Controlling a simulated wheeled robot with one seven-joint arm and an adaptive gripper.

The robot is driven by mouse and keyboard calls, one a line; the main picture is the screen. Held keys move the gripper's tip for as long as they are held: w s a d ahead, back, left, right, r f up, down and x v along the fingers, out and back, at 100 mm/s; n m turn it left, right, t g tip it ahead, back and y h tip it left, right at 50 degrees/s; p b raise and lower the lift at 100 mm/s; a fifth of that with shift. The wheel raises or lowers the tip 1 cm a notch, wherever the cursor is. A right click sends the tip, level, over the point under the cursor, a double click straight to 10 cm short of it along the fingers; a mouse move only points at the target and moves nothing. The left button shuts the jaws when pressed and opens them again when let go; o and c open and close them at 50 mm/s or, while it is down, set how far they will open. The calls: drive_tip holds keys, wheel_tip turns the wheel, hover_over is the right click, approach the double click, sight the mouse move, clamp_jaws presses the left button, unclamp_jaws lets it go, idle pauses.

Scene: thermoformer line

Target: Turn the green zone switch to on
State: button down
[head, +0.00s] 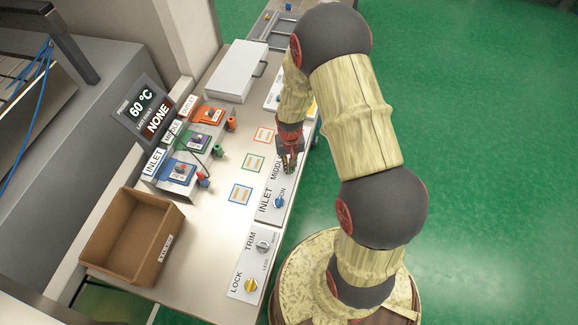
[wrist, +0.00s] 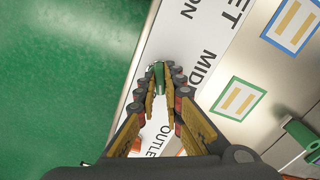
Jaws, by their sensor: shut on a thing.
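The green zone switch (wrist: 158,77) sits on the white panel strip beside the partly hidden MIDDLE label, near the table edge. In the wrist view my gripper (wrist: 161,80) points down at the panel with its two fingers closed around the green knob, one on each side. In the head view my gripper (head: 289,164) is over the MIDDLE part of the strip, and a bit of green shows at its fingertips. The fingers hide most of the knob, so I cannot tell which way it points.
The blue INLET switch (head: 280,202) is close by. A grey TRIM knob (head: 263,246) and a yellow LOCK knob (head: 250,285) lie nearer. A display (head: 143,108) reads 60 °C and NONE. A brown bin (head: 109,254) stands left. Green floor is free at right.

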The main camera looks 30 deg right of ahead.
drive_tip(key=shift+m, duration=0.6)
drive_tip(key=shift+m+b, duration=0.3)
drive_tip(key=shift+m, duration=1.1)
drive_tip(key=c, duration=1.9)
unclamp_jaws()
drive_tip(key=shift+o, duration=0.3)
wheel_tip(320, 180, up, 12)
